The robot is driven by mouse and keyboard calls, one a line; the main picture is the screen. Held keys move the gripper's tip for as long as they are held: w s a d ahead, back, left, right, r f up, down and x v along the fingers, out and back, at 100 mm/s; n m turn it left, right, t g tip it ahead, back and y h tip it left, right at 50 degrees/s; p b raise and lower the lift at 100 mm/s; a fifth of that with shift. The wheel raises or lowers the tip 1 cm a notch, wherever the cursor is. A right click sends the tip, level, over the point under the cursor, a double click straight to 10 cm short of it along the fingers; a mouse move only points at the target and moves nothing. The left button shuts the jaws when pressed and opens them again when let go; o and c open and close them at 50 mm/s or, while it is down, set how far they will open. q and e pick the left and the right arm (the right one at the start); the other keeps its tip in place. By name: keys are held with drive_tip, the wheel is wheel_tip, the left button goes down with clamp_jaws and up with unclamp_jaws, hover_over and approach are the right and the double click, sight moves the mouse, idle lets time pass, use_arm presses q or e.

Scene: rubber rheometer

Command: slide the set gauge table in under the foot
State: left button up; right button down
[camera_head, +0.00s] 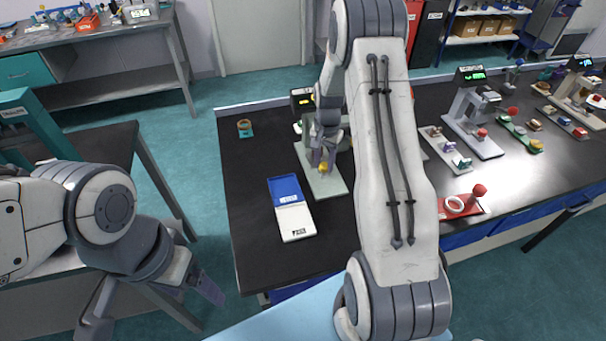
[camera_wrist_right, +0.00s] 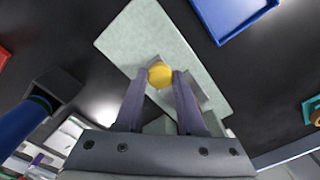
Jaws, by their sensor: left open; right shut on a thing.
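My right gripper (camera_head: 322,160) is over the pale green base plate (camera_head: 328,187) of a gauge stand on the black bench. In the right wrist view its fingers (camera_wrist_right: 160,80) are shut on a yellow round knob (camera_wrist_right: 160,74), which also shows in the head view (camera_head: 323,168). A grey metal block (camera_wrist_right: 192,88), seemingly the gauge table, shows around the fingertips just above or on the plate; I cannot tell which. My left gripper (camera_head: 150,302) is open and empty, left of the bench.
A blue and white case (camera_head: 292,208) lies open left of the plate. A small teal holder with an orange ring (camera_head: 245,128) stands at the back left. Another stand (camera_head: 470,125), a tray of small blocks (camera_head: 446,148) and a red holder (camera_head: 461,207) are to the right.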

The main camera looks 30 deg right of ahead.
sight(323, 163)
use_arm(q)
drive_tip(key=shift+s+a, duration=0.1)
drive_tip(key=shift+a, duration=0.25)
use_arm(e)
drive_tip(key=shift+w+d+r, duration=0.1)
drive_tip(key=shift+w+r, duration=0.05)
drive_tip(key=shift+w, duration=0.3)
drive_tip(key=c, duration=0.5)
unclamp_jaws()
use_arm(q)
drive_tip(key=shift+f+b, duration=0.9)
use_arm(e)
wheel_tip(323, 163, up, 10)
drive_tip(key=shift+r, duration=0.15)
drive_tip(key=shift+s, duration=0.1)
